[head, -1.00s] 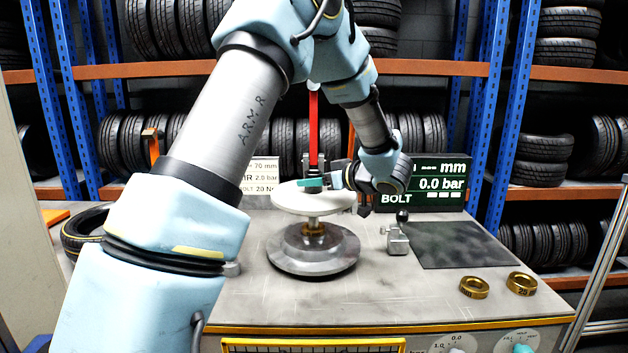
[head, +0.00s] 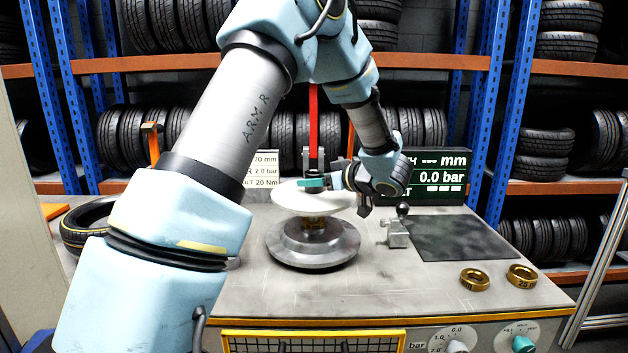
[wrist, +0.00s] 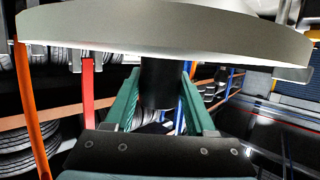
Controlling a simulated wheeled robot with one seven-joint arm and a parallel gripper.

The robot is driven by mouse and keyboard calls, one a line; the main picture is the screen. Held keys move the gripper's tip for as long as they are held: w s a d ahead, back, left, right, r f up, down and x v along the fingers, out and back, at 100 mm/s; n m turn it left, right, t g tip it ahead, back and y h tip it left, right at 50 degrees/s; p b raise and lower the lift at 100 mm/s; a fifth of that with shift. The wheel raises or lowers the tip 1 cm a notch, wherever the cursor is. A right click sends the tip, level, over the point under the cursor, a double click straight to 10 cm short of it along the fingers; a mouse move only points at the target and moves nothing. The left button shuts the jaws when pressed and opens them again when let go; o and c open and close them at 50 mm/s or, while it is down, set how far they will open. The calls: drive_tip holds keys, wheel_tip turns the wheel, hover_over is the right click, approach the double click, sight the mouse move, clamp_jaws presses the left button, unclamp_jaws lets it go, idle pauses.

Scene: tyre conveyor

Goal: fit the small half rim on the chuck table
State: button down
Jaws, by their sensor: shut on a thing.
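The small half rim (head: 300,198) is a pale round disc, held roughly level above the chuck table (head: 290,250), a stepped grey metal disc on the bench. Whether the half rim touches the post is hidden.
Two brass rings (head: 475,279) lie at the bench's front right. A small metal block with a black knob (head: 398,232) stands right of the chuck table, beside a dark mat (head: 460,238). A tyre (head: 85,228) lies at left. A display (head: 440,180) stands behind.

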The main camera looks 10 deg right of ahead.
sight(315, 198)
drive_tip(key=shift+f+b, duration=1.05)
drive_tip(key=shift+f, duration=1.3)
drive_tip(key=shift+c, duration=0.8)
unclamp_jaws()
drive_tip(key=shift+f, duration=0.15)
drive_tip(key=shift+s, duration=0.1)
drive_tip(key=b+v, duration=0.2)
drive_tip(key=v, duration=0.8)
drive_tip(key=shift+s+d+r, duration=0.2)
drive_tip(key=shift+d+r, duration=0.05)
drive_tip(key=shift+r, duration=0.05)
